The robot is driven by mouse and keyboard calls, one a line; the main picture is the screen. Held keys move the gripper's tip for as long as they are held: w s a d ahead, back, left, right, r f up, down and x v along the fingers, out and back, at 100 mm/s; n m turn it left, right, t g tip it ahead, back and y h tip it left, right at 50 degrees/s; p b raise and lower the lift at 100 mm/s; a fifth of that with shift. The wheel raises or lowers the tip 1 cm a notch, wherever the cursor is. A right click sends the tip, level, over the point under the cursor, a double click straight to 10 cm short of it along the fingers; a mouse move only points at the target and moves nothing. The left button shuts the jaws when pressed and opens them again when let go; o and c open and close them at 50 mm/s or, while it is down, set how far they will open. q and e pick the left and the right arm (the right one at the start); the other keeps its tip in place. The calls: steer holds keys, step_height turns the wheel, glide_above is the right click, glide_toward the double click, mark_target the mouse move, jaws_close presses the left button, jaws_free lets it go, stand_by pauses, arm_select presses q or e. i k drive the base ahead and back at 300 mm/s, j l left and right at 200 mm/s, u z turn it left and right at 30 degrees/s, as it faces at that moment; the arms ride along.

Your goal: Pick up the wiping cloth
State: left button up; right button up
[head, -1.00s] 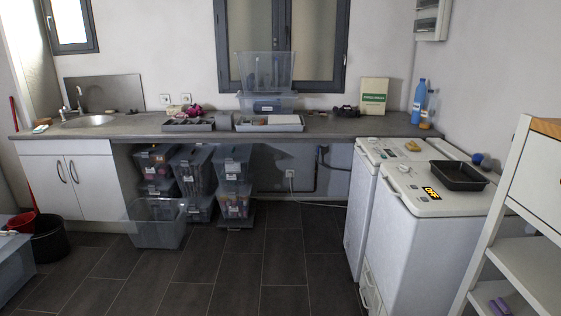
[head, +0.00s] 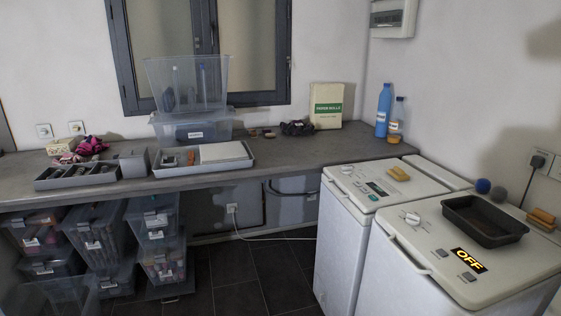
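I cannot tell for sure which thing is the wiping cloth. A crumpled magenta cloth-like bundle (head: 92,146) lies at the left of the grey counter, behind a divided grey tray. A dark crumpled item (head: 297,128) lies near the wall, left of the white and green box. A small yellow-tan item (head: 398,174) lies on the far white toploader (head: 350,185). A similar tan item (head: 541,217) lies behind the black tray on the near toploader (head: 400,240). Neither of my grippers is in view.
The grey counter (head: 290,155) has a bare stretch at its middle. A flat tray (head: 203,172) and stacked clear bins (head: 190,130) stand left of it. A black tray (head: 484,222) sits on the near toploader. Bottles (head: 384,110) stand in the corner. Dark floor is clear in front.

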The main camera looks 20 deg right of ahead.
mark_target(400, 174)
steer(key=i+z, duration=0.2)
steer(key=i, duration=0.4)
steer(key=i+z, duration=0.2)
steer(key=i, duration=0.4)
steer(key=i+j+z, duration=0.15)
steer(key=i, duration=0.45)
steer(key=j, duration=0.1)
